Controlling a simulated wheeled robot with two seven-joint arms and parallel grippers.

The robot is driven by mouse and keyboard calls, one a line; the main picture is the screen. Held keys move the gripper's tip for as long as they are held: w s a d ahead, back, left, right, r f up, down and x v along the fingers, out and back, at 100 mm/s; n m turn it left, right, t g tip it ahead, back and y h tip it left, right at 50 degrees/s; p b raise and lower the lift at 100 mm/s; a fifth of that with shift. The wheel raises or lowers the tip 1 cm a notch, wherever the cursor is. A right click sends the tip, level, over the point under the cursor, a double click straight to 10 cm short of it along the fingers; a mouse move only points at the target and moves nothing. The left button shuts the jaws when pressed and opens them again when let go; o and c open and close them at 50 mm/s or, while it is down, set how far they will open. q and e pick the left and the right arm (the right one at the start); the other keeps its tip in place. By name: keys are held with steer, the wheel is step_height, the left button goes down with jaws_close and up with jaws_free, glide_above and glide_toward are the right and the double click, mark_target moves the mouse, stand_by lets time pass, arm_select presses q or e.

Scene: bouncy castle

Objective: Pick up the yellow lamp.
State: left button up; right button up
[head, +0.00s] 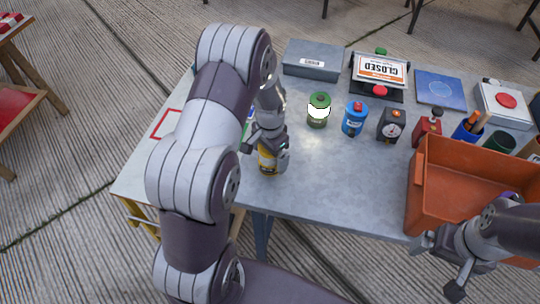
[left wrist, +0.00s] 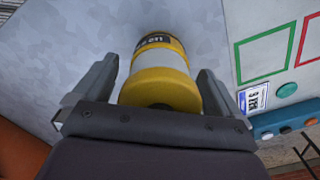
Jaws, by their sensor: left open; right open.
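The yellow lamp (head: 265,161) stands on the grey table near its front edge, mostly covered by my left gripper (head: 270,158) in the head view. My left gripper (left wrist: 156,75) is open, with one finger on each side of the lamp. Small gaps show between the fingers and the lamp. My right gripper (head: 437,263) is open and empty beside the front of the orange crate.
An orange crate (head: 425,190) fills the table's front right. Behind stand a green lantern (head: 319,121), a blue canister (head: 353,119), a black gauge box (head: 391,126) and a red container (head: 427,128). A grey box (head: 312,60) and a CLOSED sign (head: 380,70) are at the back.

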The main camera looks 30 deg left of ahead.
arm_select(q)
steer(key=shift+r, duration=0.1)
steer(key=c, duration=1.4)
